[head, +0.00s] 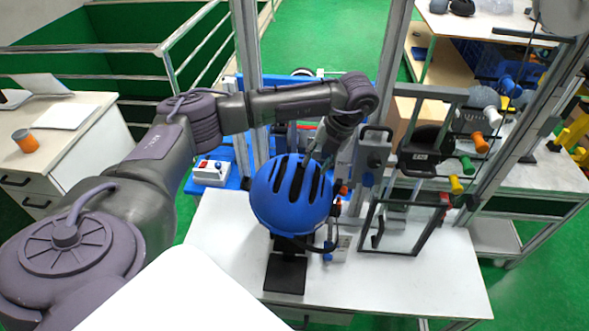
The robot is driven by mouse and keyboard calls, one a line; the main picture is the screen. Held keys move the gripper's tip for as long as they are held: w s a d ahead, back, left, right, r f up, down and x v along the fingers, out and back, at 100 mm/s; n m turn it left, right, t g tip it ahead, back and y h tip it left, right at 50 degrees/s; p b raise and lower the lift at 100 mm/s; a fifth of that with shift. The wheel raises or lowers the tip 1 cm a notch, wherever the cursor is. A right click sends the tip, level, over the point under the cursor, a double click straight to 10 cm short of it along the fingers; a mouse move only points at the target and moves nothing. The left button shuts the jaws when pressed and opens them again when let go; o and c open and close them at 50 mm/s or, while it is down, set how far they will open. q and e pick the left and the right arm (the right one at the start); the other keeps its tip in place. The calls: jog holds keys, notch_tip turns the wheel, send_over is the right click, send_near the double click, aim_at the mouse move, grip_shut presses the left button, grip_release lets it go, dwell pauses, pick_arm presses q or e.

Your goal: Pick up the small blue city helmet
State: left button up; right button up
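A blue helmet (288,196) with long dark vents is at the middle of the head view. It is above a black base plate (285,275) on the white table; what bears it underneath is hidden. My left arm reaches over from the left, and my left gripper (318,155) points down at the helmet's upper right side. Its fingertips overlap the helmet's shell and vents, so I cannot tell whether they grip it or only touch it. My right gripper is not in view.
A metal frame with uprights (247,60) stands around the helmet. A clear framed panel (405,225) is right of it on the white table (400,285). Coloured knobs (468,165) and a grey helmet (484,97) are further right. A drawer cabinet with an orange cup (26,141) stands left.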

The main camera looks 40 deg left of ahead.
aim_at(310, 172)
pick_arm(q)
jog(key=p+x, duration=0.1)
jog(key=x, duration=0.2)
jog(key=shift+s+a+f+p, duration=0.1)
jog(key=shift+a+p, duration=0.05)
jog(key=shift+p, duration=0.15)
jog(key=shift+f, duration=0.25)
grip_shut()
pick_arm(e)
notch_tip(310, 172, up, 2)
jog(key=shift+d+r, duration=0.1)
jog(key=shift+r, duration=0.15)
